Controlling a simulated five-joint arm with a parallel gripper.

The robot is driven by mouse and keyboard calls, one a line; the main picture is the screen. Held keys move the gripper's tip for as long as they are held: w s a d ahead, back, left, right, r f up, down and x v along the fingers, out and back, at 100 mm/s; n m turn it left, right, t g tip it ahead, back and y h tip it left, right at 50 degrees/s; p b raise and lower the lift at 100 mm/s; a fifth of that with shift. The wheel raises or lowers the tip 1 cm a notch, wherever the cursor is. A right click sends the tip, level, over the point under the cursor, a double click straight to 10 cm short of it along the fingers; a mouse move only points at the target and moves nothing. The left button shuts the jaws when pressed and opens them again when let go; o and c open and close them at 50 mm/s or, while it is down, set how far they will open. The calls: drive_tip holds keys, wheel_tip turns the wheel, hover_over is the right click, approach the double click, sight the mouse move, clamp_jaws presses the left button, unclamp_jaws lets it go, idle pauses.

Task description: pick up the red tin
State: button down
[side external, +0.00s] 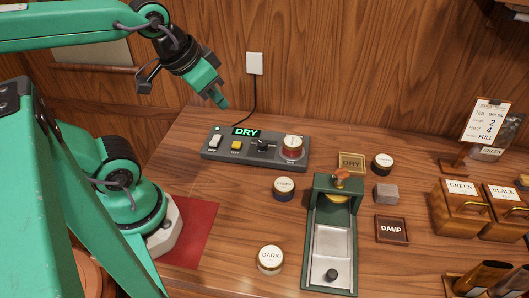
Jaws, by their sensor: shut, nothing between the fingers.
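The red tin (292,153) has a pale lid and a red body. It stands upright on the right end of the grey control panel (223,152). My gripper (221,101) is shut and empty. It hangs in the air above and behind the panel's left part, up and to the left of the red tin and well apart from it.
The panel has a lit DRY display and a knob beside the tin. A black tin (382,164), grey block (385,194) and DAMP tray (392,242) lie right.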

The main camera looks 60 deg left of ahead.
drive_tip(key=c, duration=0.6)
unclamp_jaws()
drive_tip(key=shift+o, duration=0.2)
drive_tip(key=shift+w, duration=0.15)
drive_tip(key=m+g, duration=0.2)
drive_tip(key=g, duration=0.4)
hover_over(293, 141)
drive_tip(key=f, duration=1.2)
drive_tip(key=shift+s+f, duration=0.25)
drive_tip(key=shift+f, duration=0.15)
drive_tip(key=shift+w+f, duration=0.15)
drive_tip(key=shift+f, duration=0.15)
drive_tip(key=shift+f, duration=0.1)
